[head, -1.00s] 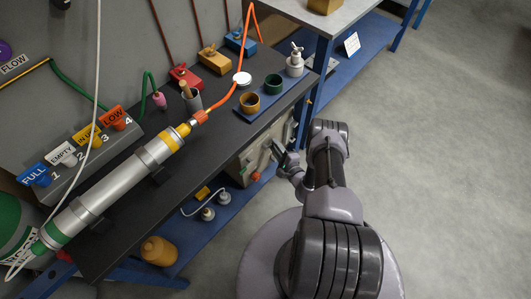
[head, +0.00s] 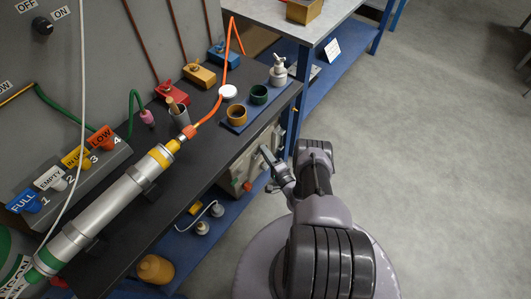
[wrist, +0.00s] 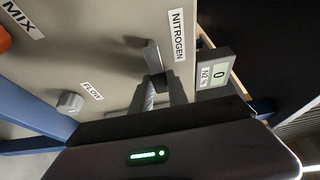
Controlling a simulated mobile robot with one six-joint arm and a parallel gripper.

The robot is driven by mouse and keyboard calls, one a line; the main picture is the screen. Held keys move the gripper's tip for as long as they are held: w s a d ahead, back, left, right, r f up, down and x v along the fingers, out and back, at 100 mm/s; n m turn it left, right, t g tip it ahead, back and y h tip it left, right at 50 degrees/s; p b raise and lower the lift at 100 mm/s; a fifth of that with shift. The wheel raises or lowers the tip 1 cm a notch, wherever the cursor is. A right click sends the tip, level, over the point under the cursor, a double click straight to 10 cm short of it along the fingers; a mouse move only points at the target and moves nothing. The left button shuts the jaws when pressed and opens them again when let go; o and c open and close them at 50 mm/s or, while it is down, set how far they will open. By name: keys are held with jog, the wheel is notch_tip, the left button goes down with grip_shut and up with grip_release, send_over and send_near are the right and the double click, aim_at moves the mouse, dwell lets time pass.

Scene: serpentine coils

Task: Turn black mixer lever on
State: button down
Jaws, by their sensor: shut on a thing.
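In the wrist view my gripper (wrist: 160,88) is shut on a dark grey lever (wrist: 153,55) on a grey panel (wrist: 105,60), beside the NITROGEN label (wrist: 177,35). The lever's plate sticks out past the fingertips, and its base is partly hidden by them. In the head view my gripper (head: 268,155) is at the front panel (head: 252,160) below the bench top, and the lever is too small to make out there. A MIX label (wrist: 18,18) is at the wrist view's upper left.
An orange knob (wrist: 3,40) and a grey FLOW knob (wrist: 70,103) sit on the panel. A small display (wrist: 217,72) reading 0 is close right of the fingers. The bench top (head: 180,165) carries a silver cylinder (head: 105,210) and small cups. Open floor (head: 420,150) lies right.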

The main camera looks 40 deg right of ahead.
jog(key=c, duration=1.3)
grip_release()
jog(key=s, duration=0.5)
jog(key=s+a, duration=0.1)
jog(key=s, duration=1.1)
jog(key=shift+s+a, duration=0.15)
jog(key=shift+a, duration=0.05)
